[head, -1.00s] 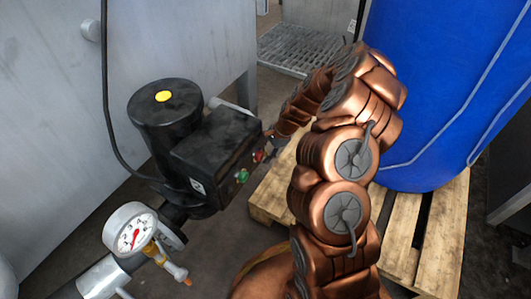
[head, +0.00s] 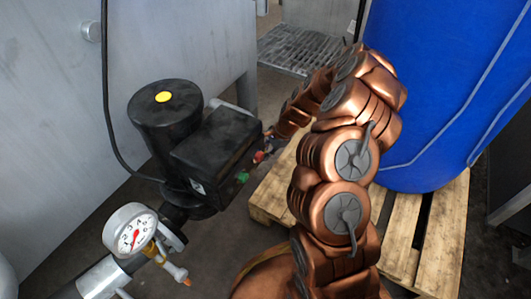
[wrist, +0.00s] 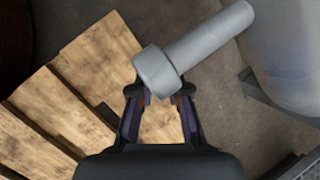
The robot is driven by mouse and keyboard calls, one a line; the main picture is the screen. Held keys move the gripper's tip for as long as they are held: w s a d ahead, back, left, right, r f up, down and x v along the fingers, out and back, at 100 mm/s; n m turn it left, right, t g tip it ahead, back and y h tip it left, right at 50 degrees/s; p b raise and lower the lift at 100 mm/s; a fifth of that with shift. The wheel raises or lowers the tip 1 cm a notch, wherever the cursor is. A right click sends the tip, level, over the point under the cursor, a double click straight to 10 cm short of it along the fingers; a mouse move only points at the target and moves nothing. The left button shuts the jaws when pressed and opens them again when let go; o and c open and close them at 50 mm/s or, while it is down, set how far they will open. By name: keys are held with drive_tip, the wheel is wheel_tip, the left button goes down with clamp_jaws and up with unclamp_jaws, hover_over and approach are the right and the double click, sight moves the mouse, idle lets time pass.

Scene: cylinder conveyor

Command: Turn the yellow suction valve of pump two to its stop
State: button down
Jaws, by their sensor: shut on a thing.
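In the wrist view my gripper (wrist: 160,98) has its two dark fingers closed about the thick round head of a grey bar (wrist: 205,45). The bar slants up to the right from the fingertips. In the head view my gripper (head: 268,138) is small and mostly hidden behind my copper arm, beside the black pump's control box (head: 215,150). A small yellow valve fitting with an orange-tipped handle (head: 178,272) sits by the white dial gauge (head: 131,231) at lower left, apart from my gripper. I cannot tell whether it is the named valve.
The black pump motor (head: 165,115) with a yellow disc on top stands left. A wooden pallet (head: 275,192) bears a large blue drum (head: 440,90) at right. Grey metal panels (head: 60,130) rise behind. Bare floor shows between pump and pallet.

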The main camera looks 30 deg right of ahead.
drive_tip(key=shift+r+p, duration=0.1)
drive_tip(key=shift+p, duration=0.25)
drive_tip(key=h+p, duration=0.1)
drive_tip(key=p, duration=0.2)
drive_tip(key=shift+w+d+r+t+p, duration=0.1)
drive_tip(key=shift+d+r+t+p, duration=0.2)
drive_tip(key=shift+r+t+p, duration=0.1)
drive_tip(key=h+p, duration=0.1)
drive_tip(key=p, duration=0.1)
drive_tip(key=d+n+t+h+p, duration=0.1)
drive_tip(key=p, duration=0.2)
drive_tip(key=shift+w+r+t+h, duration=0.3)
drive_tip(key=shift+w+r, duration=0.05)
drive_tip(key=shift+r, duration=0.05)
drive_tip(key=shift+w+d+r+t+h+p, duration=0.1)
drive_tip(key=shift+w+d+t+h+p, duration=0.15)
drive_tip(key=shift+h+p, duration=0.35)
drive_tip(key=c, duration=1.1)
unclamp_jaws()
drive_tip(key=shift+s+r, duration=0.1)
